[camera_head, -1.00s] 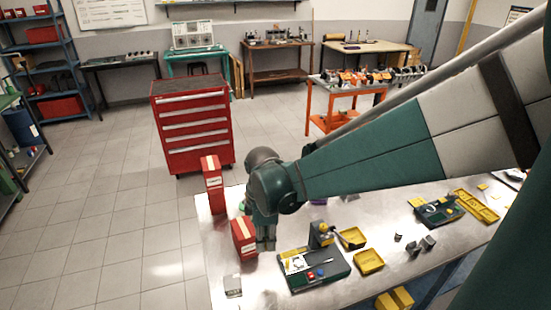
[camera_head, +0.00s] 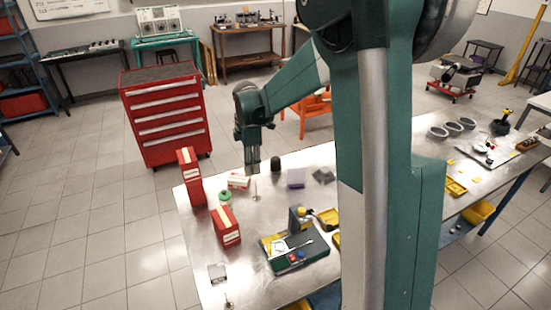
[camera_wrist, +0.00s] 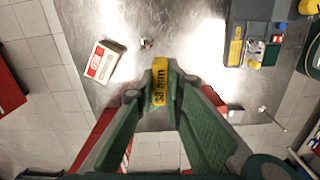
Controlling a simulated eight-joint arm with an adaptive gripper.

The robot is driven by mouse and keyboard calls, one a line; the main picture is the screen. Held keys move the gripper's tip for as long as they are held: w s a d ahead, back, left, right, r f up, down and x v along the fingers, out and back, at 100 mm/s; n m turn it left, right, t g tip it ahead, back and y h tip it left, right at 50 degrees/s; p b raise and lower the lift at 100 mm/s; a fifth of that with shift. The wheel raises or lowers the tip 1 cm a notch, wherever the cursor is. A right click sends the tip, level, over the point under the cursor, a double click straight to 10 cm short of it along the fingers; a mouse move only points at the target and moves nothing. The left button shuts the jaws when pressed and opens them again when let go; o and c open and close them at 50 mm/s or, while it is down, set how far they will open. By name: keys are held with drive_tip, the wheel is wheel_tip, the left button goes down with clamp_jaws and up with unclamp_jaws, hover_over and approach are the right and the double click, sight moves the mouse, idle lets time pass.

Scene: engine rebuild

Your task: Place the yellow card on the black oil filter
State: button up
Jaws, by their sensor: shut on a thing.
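A yellow card (camera_wrist: 160,82) with dark lettering stands between the fingertips of my gripper (camera_wrist: 159,98) in the wrist view. My gripper is shut on it. In the head view my gripper (camera_head: 252,168) hangs over the far left part of the metal table, pointing down; the card is too small to make out there. A short black cylinder (camera_head: 275,165), which looks like the black oil filter, stands upright on the table just right of my gripper, apart from it in the picture. I cannot make out the filter in the wrist view.
Two red boxes (camera_head: 190,178) (camera_head: 226,227) stand at the table's left side. A green-topped item (camera_head: 224,197) and a red-and-white box (camera_head: 239,181) are near my gripper. A purple block (camera_head: 296,178) is right of the filter. A dark tool tray (camera_head: 270,259) lies nearer. My arm hides the table's middle.

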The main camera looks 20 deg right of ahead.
drive_tip(key=w+d+p, duration=0.1)
drive_tip(key=w+d, duration=0.8)
drive_tip(key=w, duration=0.1)
drive_tip(key=n+p, duration=0.1)
hover_over(276, 158)
drive_tip(key=shift+a+f, duration=0.1)
drive_tip(key=shift+f, duration=0.1)
drive_tip(key=shift+f+p, duration=0.4)
drive_tip(key=shift+f, duration=2.65)
drive_tip(key=shift+f, duration=1.85)
drive_tip(key=shift+f, duration=0.2)
drive_tip(key=o, duration=0.8)
